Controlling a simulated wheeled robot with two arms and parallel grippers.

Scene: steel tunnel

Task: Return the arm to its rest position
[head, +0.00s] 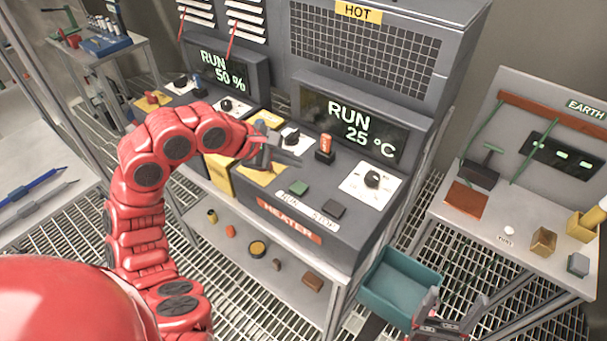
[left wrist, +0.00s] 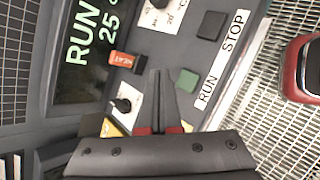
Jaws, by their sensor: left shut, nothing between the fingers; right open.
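My left gripper (head: 290,158) is at the end of the red arm that reaches from the left over the heater console (head: 350,225). Its fingers are closed together and empty, and they also show in the left wrist view (left wrist: 158,78). They point between the orange switch (left wrist: 122,60) and the green button (left wrist: 188,81). I cannot tell whether they touch the panel. The heater display (head: 352,128) reads RUN 25 °C. My right gripper (head: 450,310) is at the bottom edge of the head view, open, beside the teal bin.
A second console (head: 225,78) reads RUN 50 %. The teal bin (head: 400,287) stands right of the heater bench, over a grated floor. A shelf under the heater holds several small parts. A side table (head: 480,222) stands at right and a tool bench (head: 95,45) at back left.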

